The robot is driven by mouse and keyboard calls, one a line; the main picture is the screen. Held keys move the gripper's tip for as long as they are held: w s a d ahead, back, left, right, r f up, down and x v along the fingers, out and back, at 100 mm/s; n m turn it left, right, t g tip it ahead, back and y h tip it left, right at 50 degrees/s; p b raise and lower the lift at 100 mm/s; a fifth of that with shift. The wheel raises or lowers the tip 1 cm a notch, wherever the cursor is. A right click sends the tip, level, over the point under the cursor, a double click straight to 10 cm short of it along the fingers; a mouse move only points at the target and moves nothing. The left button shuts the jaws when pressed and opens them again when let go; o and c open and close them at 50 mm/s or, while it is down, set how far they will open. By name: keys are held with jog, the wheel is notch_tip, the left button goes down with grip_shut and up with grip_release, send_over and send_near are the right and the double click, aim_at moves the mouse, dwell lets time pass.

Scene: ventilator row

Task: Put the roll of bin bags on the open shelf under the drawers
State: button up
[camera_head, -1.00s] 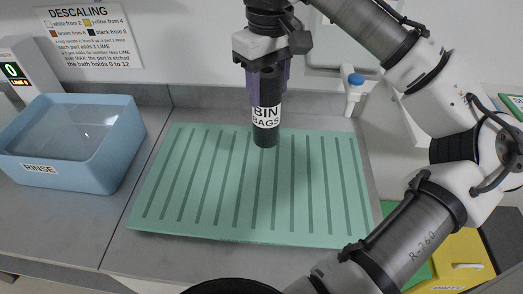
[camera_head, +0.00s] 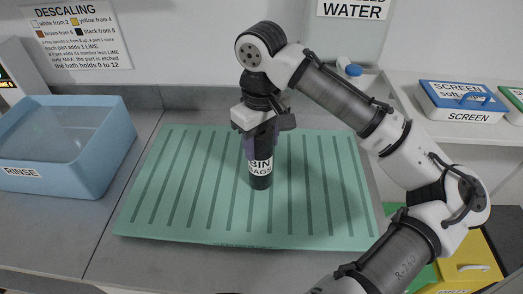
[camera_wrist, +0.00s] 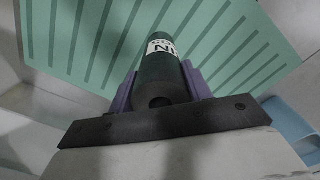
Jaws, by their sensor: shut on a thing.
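The roll of bin bags (camera_head: 261,168) is a black cylinder with a white label reading BIN BAGS. It is upright over the ribbed green mat. My gripper (camera_head: 261,142) is shut on its upper part with purple fingers. In the wrist view the roll (camera_wrist: 163,75) sits between the two purple fingers (camera_wrist: 158,90), its near end showing a hole. I cannot tell whether its lower end touches the mat. Coloured drawer fronts, yellow (camera_head: 470,262) and green, show at the lower right, partly behind my arm. The open shelf under the drawers is not in view.
The green mat (camera_head: 190,200) lies on the grey counter and is otherwise bare. A blue RINSE basin (camera_head: 100,150) stands at the left. Boxes labelled SCREEN (camera_head: 465,100) sit on a white surface at the right. A blue-topped tap (camera_head: 352,70) is at the back.

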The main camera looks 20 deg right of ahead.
jog(key=shift+f, duration=0.25)
jog(key=o, duration=1.4)
jog(key=shift+f, duration=0.15)
